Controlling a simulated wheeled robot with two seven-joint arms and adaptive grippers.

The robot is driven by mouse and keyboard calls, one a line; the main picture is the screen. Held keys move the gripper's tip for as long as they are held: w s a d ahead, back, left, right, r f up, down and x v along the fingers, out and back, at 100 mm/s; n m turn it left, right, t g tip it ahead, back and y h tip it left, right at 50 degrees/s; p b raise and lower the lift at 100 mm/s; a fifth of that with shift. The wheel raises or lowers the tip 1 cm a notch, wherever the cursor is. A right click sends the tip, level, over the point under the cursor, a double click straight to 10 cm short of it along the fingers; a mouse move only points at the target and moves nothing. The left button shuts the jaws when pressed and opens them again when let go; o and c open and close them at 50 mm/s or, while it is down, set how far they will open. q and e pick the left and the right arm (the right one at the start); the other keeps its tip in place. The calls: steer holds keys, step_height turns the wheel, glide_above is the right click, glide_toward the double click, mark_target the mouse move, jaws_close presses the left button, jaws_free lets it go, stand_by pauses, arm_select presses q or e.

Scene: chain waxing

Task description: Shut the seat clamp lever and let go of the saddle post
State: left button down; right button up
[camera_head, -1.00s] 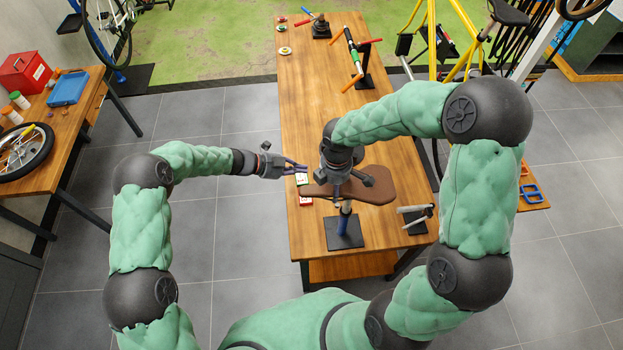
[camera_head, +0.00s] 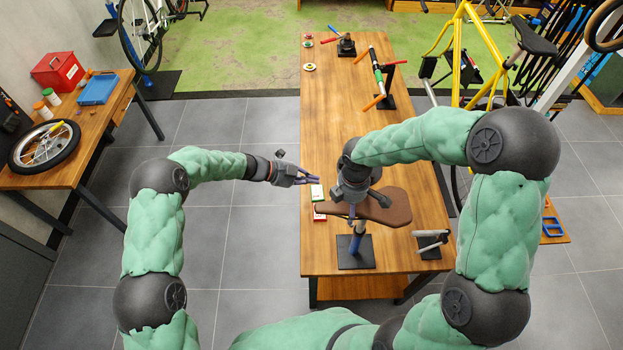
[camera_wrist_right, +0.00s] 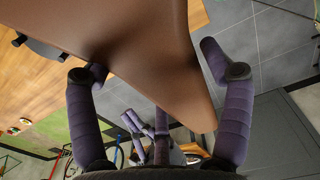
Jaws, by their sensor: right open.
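The brown saddle (camera_head: 392,208) sits on a blue post (camera_head: 357,242) that rises from a black base plate (camera_head: 346,260) at the table's near end. My right gripper (camera_head: 352,213) is over the saddle's nose. In the right wrist view its fingers (camera_wrist_right: 155,75) are open, one on each side of the brown saddle (camera_wrist_right: 165,50), and I cannot tell whether they touch it. My left gripper (camera_head: 313,180) is apart from the saddle, at the table's left edge, its fingers parted and empty. It also shows in the right wrist view (camera_wrist_right: 132,120). I cannot make out the clamp lever.
A small stand (camera_head: 430,242) is right of the post. Tool stands (camera_head: 346,45) are at the far end. A yellow bike frame (camera_head: 456,60) stands right of the table.

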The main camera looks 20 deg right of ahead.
step_height(320, 180, up, 12)
stand_by(0.5)
steer(key=shift+f, duration=0.1)
